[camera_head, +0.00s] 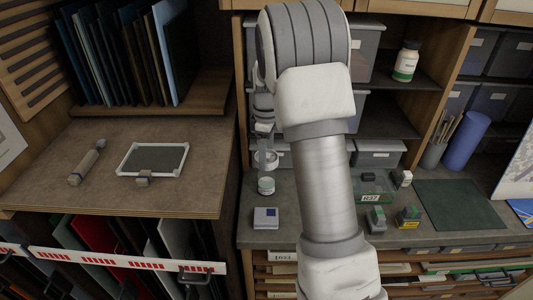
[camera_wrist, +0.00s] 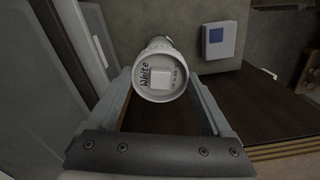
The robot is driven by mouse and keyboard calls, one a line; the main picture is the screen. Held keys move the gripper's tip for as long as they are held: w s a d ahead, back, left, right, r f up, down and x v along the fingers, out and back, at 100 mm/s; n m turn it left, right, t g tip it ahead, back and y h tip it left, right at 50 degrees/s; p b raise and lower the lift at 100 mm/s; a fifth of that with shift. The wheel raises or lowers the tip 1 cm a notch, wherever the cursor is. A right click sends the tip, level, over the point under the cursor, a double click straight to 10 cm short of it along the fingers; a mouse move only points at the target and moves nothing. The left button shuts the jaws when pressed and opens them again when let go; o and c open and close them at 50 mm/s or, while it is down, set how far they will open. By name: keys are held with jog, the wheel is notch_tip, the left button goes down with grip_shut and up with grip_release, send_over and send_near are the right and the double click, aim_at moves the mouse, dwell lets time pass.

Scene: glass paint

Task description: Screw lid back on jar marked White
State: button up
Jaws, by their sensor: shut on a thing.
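The round white lid (camera_wrist: 160,88) has "White" handwritten on its top, which faces the wrist camera. My gripper (camera_wrist: 160,78) is shut on the lid, with one finger on each side of it. A pale jar (camera_wrist: 157,43) shows partly behind the lid in the wrist view; its mouth is hidden. In the head view, my gripper (camera_head: 265,158) points down above a small pale jar (camera_head: 266,186) standing on the grey counter. A gap shows between them there. The jar's label is too small to read in the head view.
A white box with a blue square (camera_head: 265,218) lies in front of the jar; it also shows in the wrist view (camera_wrist: 219,40). Shelves with bins stand behind. A white bottle (camera_head: 406,61) is on a shelf. A dark green mat (camera_head: 458,204) lies at right.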

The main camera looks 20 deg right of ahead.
jog(key=n, duration=0.3)
jog(key=shift+f+n, duration=0.15)
jog(key=shift+n, duration=0.25)
jog(key=n, duration=0.4)
jog(key=shift+f+n+b, duration=0.25)
jog(key=shift+n+b, duration=0.05)
jog(key=shift+b, duration=0.05)
jog(key=shift+f+n, duration=0.3)
jog(key=shift+n, duration=0.1)
jog(key=shift+f+b, duration=1.1)
jog(key=shift+f, duration=0.2)
jog(key=shift+f+b, duration=0.65)
jog(key=shift+f, duration=0.3)
dwell(0.6)
jog(key=m, duration=0.5)
dwell(0.5)
jog(key=m, duration=0.5)
jog(key=shift+m, duration=0.3)
